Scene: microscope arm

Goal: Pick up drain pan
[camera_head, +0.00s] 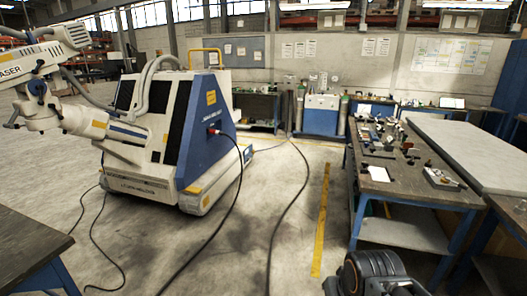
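I cannot make out a drain pan anywhere in the head view. Several small items on the benches at the right are too small to name with certainty. A dark, rounded part with orange rings at the bottom edge, right of centre, looks like a part of my own arm. My gripper's fingers do not show.
A blue-framed workbench (420,190) with several tools and small parts stands at the right. A large white-and-blue wheeled machine (175,130) with a robot arm stands at the left. Dark cables (275,225) cross the floor. Open concrete floor lies in the middle, by a yellow line (320,220).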

